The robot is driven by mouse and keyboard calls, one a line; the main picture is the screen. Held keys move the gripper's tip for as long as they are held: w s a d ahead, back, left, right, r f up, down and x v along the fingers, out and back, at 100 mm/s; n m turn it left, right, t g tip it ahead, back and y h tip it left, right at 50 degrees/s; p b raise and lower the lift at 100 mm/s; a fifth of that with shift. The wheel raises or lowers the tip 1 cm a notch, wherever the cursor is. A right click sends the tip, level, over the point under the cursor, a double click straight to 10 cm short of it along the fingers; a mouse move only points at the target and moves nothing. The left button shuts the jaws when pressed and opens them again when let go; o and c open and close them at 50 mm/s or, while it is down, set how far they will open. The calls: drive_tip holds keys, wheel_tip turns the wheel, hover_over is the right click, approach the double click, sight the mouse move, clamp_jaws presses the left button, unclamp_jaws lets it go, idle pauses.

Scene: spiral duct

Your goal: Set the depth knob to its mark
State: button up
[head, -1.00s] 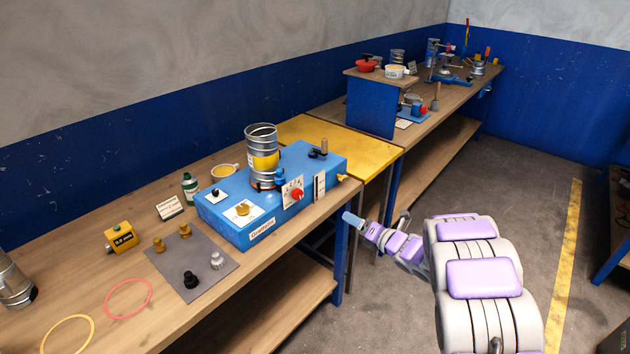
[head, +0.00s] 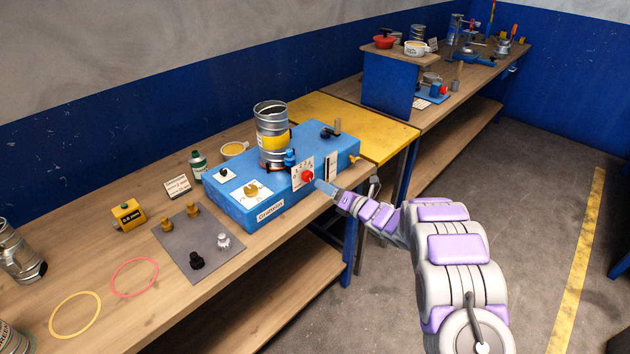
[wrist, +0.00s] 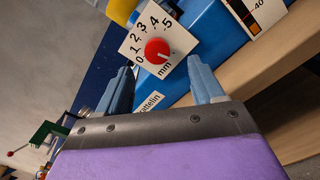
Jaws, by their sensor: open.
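The blue machine (head: 225,203) sits on the near wooden bench. On its front is a white dial plate with a red depth knob (head: 308,176). The wrist view shows the red knob (wrist: 157,51) on a plate marked 0 to 5 and mm. A white pointer line on the knob points toward the lower right of that picture; whether it meets a mark I cannot tell. My gripper (head: 322,187) is just in front of the dial. In the wrist view my gripper (wrist: 163,80) is open and empty, its blue fingers apart below the knob, not gripping it.
A brass knob on a white dial (head: 253,189) is left of the red one. A spiral duct piece (head: 272,140) stands on the machine. A grey mat (head: 198,243) holds several small parts. A yellow table (head: 350,122) adjoins at right. The floor at right is clear.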

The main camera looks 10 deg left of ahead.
sight(310, 178)
drive_tip(key=x, duration=0.6)
drive_tip(key=shift+s+a+f, duration=0.1)
drive_tip(key=shift+s+a, duration=0.05)
drive_tip(key=shift+a, duration=0.5)
drive_tip(key=shift+b, duration=0.3)
drive_tip(key=shift+w+d, duration=0.3)
drive_tip(key=shift+d, duration=0.05)
drive_tip(key=shift+a, duration=0.6)
drive_tip(key=c, duration=0.5)
drive_tip(key=shift+w+d, duration=0.1)
drive_tip(key=shift+d, duration=0.15)
drive_tip(key=c, duration=0.6)
